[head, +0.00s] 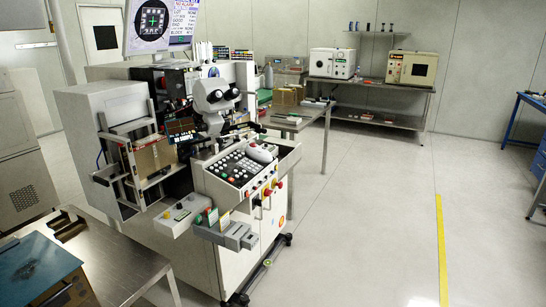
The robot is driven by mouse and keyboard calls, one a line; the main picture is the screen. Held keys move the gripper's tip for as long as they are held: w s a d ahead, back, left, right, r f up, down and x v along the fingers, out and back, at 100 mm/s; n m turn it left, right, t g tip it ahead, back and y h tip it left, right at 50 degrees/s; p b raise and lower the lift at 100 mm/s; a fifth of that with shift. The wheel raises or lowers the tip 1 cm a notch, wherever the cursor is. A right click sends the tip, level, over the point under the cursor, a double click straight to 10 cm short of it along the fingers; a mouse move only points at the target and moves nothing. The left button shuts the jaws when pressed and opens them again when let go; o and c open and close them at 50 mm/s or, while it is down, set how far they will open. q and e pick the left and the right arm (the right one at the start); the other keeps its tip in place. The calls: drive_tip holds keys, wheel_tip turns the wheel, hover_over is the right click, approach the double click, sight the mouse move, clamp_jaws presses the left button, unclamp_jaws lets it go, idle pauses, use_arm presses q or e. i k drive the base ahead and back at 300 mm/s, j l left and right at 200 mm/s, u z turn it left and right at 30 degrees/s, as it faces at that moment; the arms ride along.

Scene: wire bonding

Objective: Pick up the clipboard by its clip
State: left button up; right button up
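I cannot make out a clipboard with its clip for certain in the head view. A small dark and brown item (68,224) lies on the steel table (125,262) at the lower left, too small to identify. Neither of my grippers is in view.
A wire bonding machine (245,215) with a microscope (215,97) and a button panel (243,166) stands at centre left. A teal-topped box (35,272) sits at the lower left. Shelving with two ovens (411,68) stands at the back. The floor right of the machine (375,210) is clear.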

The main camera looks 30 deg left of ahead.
sight(31, 264)
drive_tip(key=i+u, duration=0.2)
drive_tip(key=u, duration=0.25)
drive_tip(key=i+l+u, duration=0.1)
drive_tip(key=u, duration=0.3)
drive_tip(key=i+l+u, duration=0.15)
drive_tip(key=u, duration=0.3)
drive_tip(key=i+l+u, duration=0.25)
drive_tip(key=u, duration=0.2)
